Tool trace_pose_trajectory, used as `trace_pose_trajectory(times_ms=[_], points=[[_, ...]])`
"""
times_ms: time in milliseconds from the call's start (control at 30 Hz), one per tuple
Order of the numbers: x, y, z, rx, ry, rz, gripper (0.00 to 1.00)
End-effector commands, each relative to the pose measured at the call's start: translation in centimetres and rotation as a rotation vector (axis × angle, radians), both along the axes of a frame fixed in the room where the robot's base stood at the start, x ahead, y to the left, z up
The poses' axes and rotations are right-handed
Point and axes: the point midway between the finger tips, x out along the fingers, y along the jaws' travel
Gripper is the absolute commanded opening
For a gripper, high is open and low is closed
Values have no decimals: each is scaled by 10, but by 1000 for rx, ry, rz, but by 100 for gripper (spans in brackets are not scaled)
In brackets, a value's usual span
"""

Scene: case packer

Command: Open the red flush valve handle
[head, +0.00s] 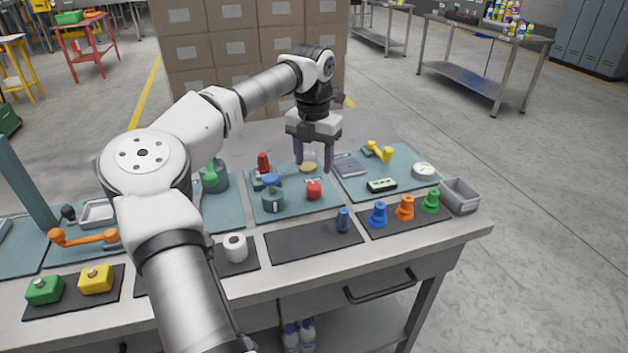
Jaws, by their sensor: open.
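Two red parts sit on the middle teal mat (283,211), and I cannot tell for sure which is the flush valve handle. One is an upright red handle-like piece (263,162) at the mat's back left, on a small dark body. The other is a rounded red piece (314,189) near the mat's right middle. My gripper (314,165) points down above the back right of this mat, fingers apart, with nothing seen held. It is right of the upright red piece and just behind and above the rounded one. A clear object with a yellowish base (308,167) is partly behind the fingers.
A green-handled part (210,175) is to the left. A yellow handle (379,151) and a gauge (424,170) lie on the right mat. Colored knobs (405,208) and a grey bin (460,196) line the front right. Stacked boxes stand behind the table.

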Motion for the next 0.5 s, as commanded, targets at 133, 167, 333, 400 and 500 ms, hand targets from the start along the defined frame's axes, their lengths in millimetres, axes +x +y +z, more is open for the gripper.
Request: trace_pose_trajectory(times_ms=[133, 167, 333, 400, 500], points=[[-1, -1, -30, -2, 2, -1, 54], [-1, -1, -36, -2, 2, -2, 54], [0, -1, -58, -3, 0, -2, 54], [0, -1, -64, -3, -1, -2, 54], [0, -1, -68, -2, 0, -1, 54]])
